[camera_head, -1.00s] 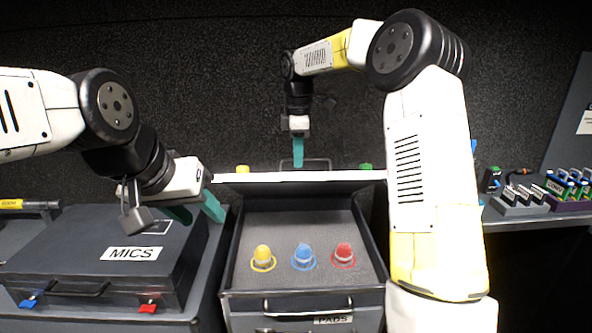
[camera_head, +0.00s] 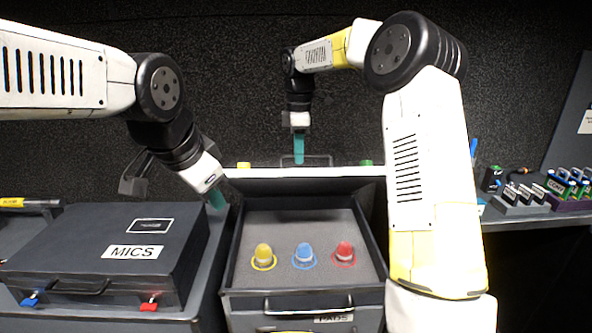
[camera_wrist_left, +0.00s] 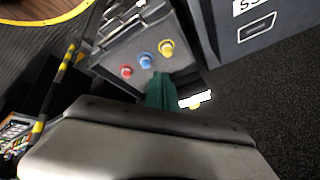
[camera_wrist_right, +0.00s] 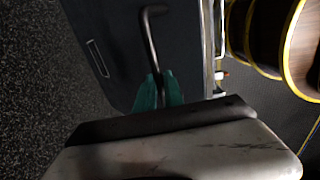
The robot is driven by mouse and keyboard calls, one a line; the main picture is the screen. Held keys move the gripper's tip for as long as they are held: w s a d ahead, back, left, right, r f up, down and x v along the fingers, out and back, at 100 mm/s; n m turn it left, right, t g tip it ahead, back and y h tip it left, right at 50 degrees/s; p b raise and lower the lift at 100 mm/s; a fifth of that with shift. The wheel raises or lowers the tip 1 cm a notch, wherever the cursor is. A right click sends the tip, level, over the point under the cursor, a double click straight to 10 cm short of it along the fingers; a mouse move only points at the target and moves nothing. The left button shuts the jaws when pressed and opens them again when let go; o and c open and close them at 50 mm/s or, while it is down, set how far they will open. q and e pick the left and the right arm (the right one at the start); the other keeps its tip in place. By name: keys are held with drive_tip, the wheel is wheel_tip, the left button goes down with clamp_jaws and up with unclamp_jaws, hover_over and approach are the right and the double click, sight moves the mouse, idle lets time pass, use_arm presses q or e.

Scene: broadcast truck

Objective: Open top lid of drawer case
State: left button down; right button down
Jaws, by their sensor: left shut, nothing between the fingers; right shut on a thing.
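The drawer case (camera_head: 228,290) stands in the middle, its top lid (camera_head: 300,173) raised and tilted back, showing its edge with a yellow and a green latch. Inside are yellow, blue and red knobs on a grey panel (camera_head: 308,222). My right gripper (camera_head: 299,155) is above and behind the lid, its teal fingers shut on the lid handle (camera_head: 322,158); the dark bent handle (camera_wrist_right: 150,38) shows between the fingers in the right wrist view. My left gripper (camera_head: 217,197) is shut and empty at the case's left edge; in the left wrist view its fingers (camera_wrist_left: 160,92) lie together near the knobs.
A closed case labelled MICS (camera_head: 100,255) with blue and red latches stands to the left. Small devices (camera_head: 525,193) sit on the right counter. My right arm's large link covers the case's right side. A dark wall is behind.

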drive_tip(key=shift+w+d+f, duration=0.15)
drive_tip(key=shift+d+f, duration=0.05)
drive_tip(key=shift+d, duration=0.05)
use_arm(q)
drive_tip(key=w+d+m+t+y, duration=0.1)
drive_tip(key=w+d+m, duration=0.6)
drive_tip(key=m, duration=0.7)
drive_tip(key=w+d+m, duration=0.5)
drive_tip(key=d+m, duration=0.4)
drive_tip(key=m, duration=0.4)
drive_tip(key=w+f, duration=0.5)
drive_tip(key=w, duration=0.2)
drive_tip(key=shift+w+f, duration=0.15)
drive_tip(key=shift+w, duration=0.2)
